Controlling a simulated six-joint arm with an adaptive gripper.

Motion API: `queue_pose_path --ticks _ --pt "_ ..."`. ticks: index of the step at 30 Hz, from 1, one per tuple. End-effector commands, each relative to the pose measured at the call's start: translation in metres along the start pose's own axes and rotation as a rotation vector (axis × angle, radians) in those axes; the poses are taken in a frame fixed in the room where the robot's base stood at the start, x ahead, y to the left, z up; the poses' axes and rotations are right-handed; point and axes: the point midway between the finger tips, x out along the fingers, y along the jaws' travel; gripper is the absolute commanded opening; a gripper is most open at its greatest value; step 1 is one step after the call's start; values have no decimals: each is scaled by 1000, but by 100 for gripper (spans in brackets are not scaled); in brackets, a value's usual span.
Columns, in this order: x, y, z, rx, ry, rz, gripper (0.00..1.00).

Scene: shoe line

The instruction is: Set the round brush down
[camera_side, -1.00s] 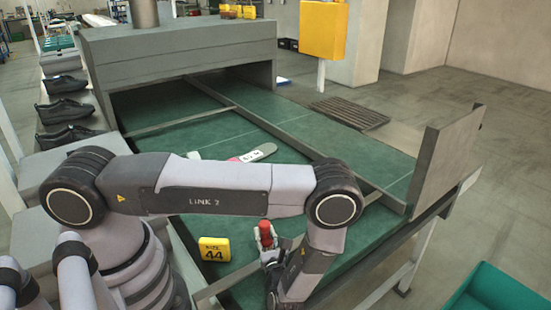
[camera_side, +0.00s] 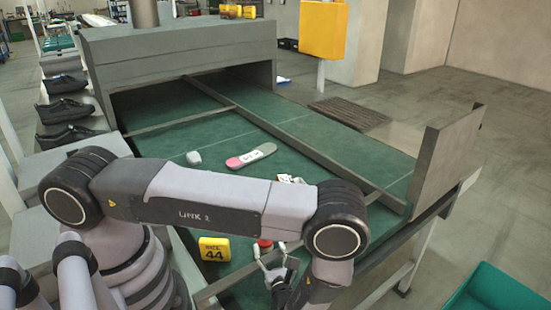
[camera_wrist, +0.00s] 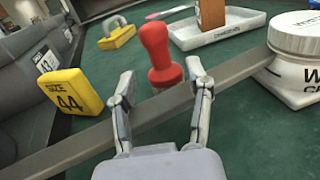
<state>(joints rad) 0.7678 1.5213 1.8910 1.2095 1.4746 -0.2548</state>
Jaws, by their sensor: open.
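The round brush (camera_wrist: 158,45) shows a red knobbed handle and stands upright on the green belt in the wrist view. Its lower part is partly hidden by a grey rail. In the side view only a small red part of the brush (camera_side: 264,243) shows. My gripper (camera_wrist: 160,72) is open, one finger on each side of the brush, with gaps between fingers and handle. In the side view my gripper (camera_side: 269,252) is close beside the brush at the belt's near end.
A yellow size 44 block (camera_side: 214,249) stands left of the brush. A grey rail (camera_wrist: 65,150) crosses in front. In the wrist view a white jar (camera_wrist: 292,75) is at right and a white tray (camera_wrist: 245,20) behind. An insole (camera_side: 252,156) lies farther up the belt.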

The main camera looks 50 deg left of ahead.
Motion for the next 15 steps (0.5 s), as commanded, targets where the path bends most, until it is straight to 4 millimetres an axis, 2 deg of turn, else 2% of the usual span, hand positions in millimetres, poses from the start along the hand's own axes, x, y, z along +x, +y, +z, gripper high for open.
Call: queue_pose_path --ticks 1,6,12,15 --pt "-13 -1 0 -1 2 -7 51" --pt "-46 0 0 0 2 -5 51" --pt "-65 -1 2 -3 4 5 51" --pt "-67 -5 16 -37 37 56 51"
